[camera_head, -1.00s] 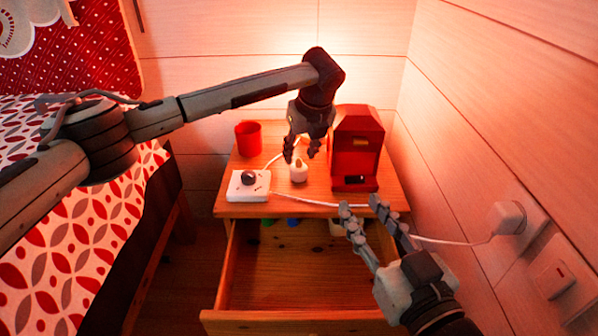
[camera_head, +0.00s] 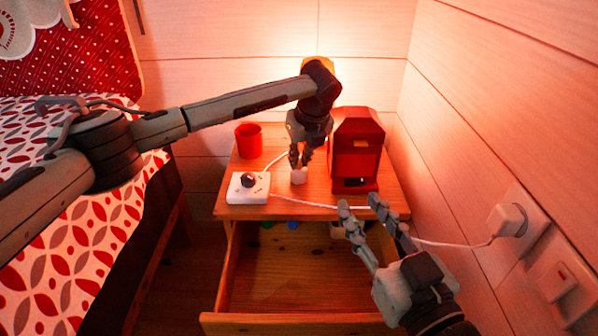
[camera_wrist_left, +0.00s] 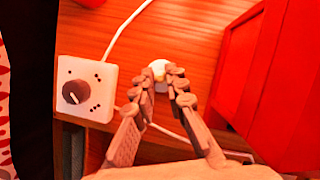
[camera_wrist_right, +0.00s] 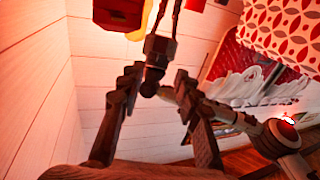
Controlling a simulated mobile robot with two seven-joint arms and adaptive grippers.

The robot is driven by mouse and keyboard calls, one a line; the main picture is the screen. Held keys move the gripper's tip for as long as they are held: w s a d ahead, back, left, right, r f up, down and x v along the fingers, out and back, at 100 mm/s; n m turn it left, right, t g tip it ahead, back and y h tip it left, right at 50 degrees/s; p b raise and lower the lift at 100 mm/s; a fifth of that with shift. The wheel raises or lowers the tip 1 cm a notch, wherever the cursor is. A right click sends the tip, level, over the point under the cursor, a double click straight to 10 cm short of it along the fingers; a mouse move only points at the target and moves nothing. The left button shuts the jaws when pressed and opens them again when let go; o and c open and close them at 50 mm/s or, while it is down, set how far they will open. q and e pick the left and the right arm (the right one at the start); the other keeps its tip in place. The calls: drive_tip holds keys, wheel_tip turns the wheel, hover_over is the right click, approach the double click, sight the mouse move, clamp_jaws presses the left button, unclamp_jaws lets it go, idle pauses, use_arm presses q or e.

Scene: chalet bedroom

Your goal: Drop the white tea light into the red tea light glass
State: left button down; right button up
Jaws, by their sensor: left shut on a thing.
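The white tea light (camera_head: 298,177) stands on the nightstand top, between the dimmer box and the red lantern. My left gripper (camera_head: 300,160) reaches down from above and is shut on it; the fingers hide its upper part. In the left wrist view the tea light (camera_wrist_left: 158,68) shows pale between the fingertips (camera_wrist_left: 159,82). The red tea light glass (camera_head: 249,140) stands upright at the back left of the nightstand, apart from the gripper. My right gripper (camera_head: 359,204) is open and empty in front of the nightstand's right front edge; its spread fingers also show in the right wrist view (camera_wrist_right: 157,78).
A red house-shaped lantern (camera_head: 356,150) stands close to the right of the left gripper. A white dimmer box (camera_head: 248,188) with a dark knob sits at the front left. A white cable (camera_head: 320,205) crosses the top. The drawer (camera_head: 285,270) below is pulled open.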

use_arm(q)
drive_tip(key=shift+r, duration=0.15)
wheel_tip(320, 180, up, 4)
drive_tip(key=shift+r, duration=0.1)
drive_tip(key=s+a+r, duration=0.6)
drive_tip(key=a, duration=0.4)
drive_tip(key=shift+r, duration=0.3)
use_arm(e)
drive_tip(key=shift+d+f+g+h, duration=0.15)
drive_tip(key=shift+d+f+g, duration=0.05)
drive_tip(key=shift+f, duration=0.2)
drive_tip(key=shift+d+f+g+h, duration=0.15)
drive_tip(key=shift+f+g, duration=0.05)
drive_tip(key=shift+f, duration=0.15)
use_arm(q)
drive_tip(key=shift+s, duration=0.1)
use_arm(e)
drive_tip(key=shift+w+a+r, duration=0.1)
